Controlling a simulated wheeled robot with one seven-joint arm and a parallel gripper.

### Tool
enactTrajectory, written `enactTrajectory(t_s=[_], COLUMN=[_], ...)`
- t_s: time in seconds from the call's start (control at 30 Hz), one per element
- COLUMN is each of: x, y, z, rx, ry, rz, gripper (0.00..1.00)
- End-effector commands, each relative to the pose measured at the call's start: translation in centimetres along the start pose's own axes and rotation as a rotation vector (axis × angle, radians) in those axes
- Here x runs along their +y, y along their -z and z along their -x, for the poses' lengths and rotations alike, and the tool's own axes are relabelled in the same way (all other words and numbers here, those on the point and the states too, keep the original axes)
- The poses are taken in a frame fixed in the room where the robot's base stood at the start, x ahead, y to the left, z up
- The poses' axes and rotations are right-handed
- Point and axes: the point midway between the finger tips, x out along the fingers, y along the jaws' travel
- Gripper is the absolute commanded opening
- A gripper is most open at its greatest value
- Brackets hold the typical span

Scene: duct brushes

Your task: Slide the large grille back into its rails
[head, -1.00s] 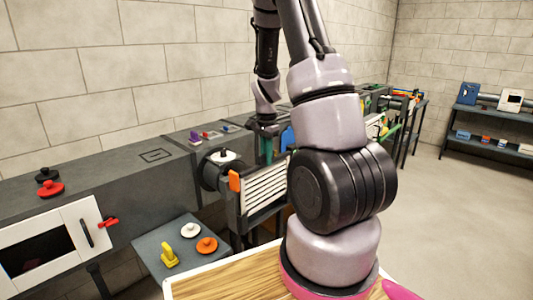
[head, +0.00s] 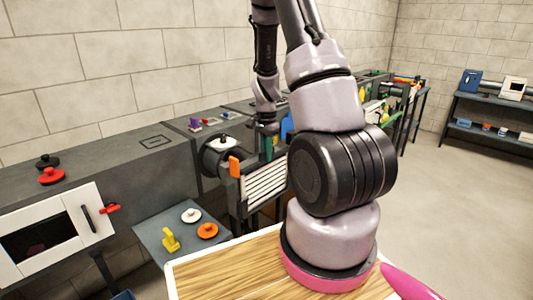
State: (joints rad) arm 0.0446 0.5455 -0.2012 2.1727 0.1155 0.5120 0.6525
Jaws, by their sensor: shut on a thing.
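A white slatted panel that looks like a grille (head: 266,181) sits at a slant in a dark frame on the front of the duct. An orange tab (head: 234,166) stands at its left end. My gripper (head: 266,138) is just behind and above the panel's top edge, pointing down. It is shut on a narrow teal-green piece (head: 267,150). I cannot tell whether that piece belongs to a grille. Its lower end is hidden behind the frame, and my arm covers the right end of the panel. The rails cannot be made out.
A dark duct (head: 130,165) runs along the wall, with a white-knobbed round cap (head: 223,142). A small side table (head: 165,226) holds white and orange knobs and a yellow piece. A wooden-topped surface (head: 225,275) is in front. Open floor lies at right.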

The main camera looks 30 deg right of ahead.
Motion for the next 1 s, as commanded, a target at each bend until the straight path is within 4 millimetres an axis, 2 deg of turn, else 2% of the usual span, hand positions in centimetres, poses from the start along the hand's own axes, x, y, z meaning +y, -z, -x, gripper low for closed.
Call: enactTrajectory(t_s=[0.37, 0.4, 0.47, 0.83, 1.0], x=[0.1, 0.1, 0.1, -0.1, -0.1], y=[-0.1, -0.1, -0.1, -0.1, -0.1], z=[-0.2, -0.2, -0.2, -0.1, 1.7], rx=[-0.001, -0.001, -0.002, -0.001, 0.002], ry=[-0.004, -0.004, -0.004, -0.002, 0.002], rz=[0.0, 0.0, 0.0, 0.003, 0.003], gripper=[0.0, 0.26, 0.49, 0.5, 0.5])
